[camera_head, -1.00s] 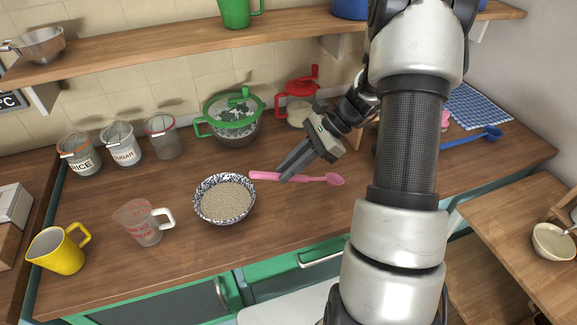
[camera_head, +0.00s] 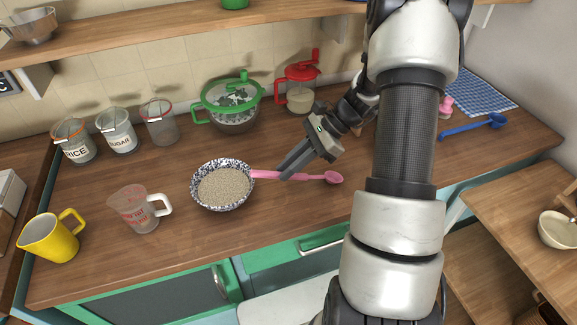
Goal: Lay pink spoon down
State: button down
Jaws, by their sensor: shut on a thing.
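The pink spoon (camera_head: 311,178) is near the middle of the wooden counter, its bowl end to the right and its handle reaching left to the speckled bowl's rim. My gripper (camera_head: 283,174) comes down from the upper right with its fingers shut on the handle. The fingers hide part of the handle. The spoon is level and low over the counter; I cannot tell whether it touches the surface.
A speckled bowl (camera_head: 223,186) of grain stands just left of the handle. A measuring cup (camera_head: 137,209) and yellow mug (camera_head: 50,238) are further left. A green-lidded pot (camera_head: 232,103) and red-lidded jar (camera_head: 299,88) stand behind. A blue spoon (camera_head: 475,126) lies right. Counter in front is clear.

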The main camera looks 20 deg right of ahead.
jog(key=shift+f, duration=0.1)
jog(key=shift+a+f+h, duration=0.4)
jog(key=shift+f, duration=0.1)
jog(key=shift+a+f+h, duration=0.3)
jog(key=shift+f+h, duration=0.1)
jog(key=shift+f, duration=0.05)
jog(key=c, duration=2)
grip_release()
jog(key=shift+c, duration=0.2)
jog(key=o, duration=0.6)
jog(key=shift+c, duration=0.2)
